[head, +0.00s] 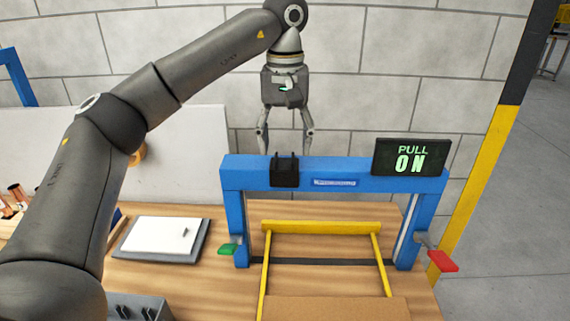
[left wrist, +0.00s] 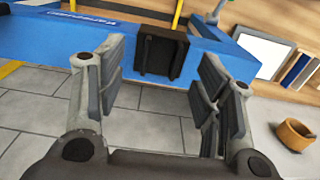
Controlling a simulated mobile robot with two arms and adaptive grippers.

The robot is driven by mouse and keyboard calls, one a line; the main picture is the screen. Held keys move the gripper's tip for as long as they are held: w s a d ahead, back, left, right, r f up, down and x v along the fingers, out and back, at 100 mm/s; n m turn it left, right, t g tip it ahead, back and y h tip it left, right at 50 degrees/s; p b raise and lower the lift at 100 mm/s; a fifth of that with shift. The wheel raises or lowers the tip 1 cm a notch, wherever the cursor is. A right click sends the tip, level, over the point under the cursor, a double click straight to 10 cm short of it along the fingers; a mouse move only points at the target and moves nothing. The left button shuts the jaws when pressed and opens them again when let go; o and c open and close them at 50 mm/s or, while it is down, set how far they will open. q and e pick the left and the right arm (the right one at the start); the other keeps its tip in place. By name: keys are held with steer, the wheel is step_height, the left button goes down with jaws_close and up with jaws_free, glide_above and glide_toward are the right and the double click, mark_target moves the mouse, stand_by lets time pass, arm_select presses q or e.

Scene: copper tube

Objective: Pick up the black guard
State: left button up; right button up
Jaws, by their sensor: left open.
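A black block that looks like the black guard (head: 285,170) sits on the blue crossbar (head: 335,172) of a frame on the workbench, left of the bar's middle. My left gripper (head: 285,147) hangs from above, pointing down, with its fingers spread and nothing between them. Its tips appear at or just above the guard's upper edge in the head view. In the left wrist view the guard (left wrist: 162,52) shows between the two open finger pads, beyond them, and no contact is visible. My right gripper is not in view.
A black sign reading "PULL ON" (head: 411,157) stands on the bar's right end. A yellow frame (head: 320,227) stands under the bar. Green (head: 229,249) and red (head: 442,261) handles stick out at the sides. A white-topped plate (head: 160,235) lies left. A block wall is behind.

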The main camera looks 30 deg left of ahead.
mark_target(284, 157)
arm_select(q)
steer(key=f, duration=0.3)
steer(key=shift+w+a+f+p, duration=0.1)
steer(key=shift+a+f+p, duration=0.1)
steer(key=shift+p, duration=0.2)
steer(key=c, duration=1.1)
steer(key=shift+r, duration=0.1)
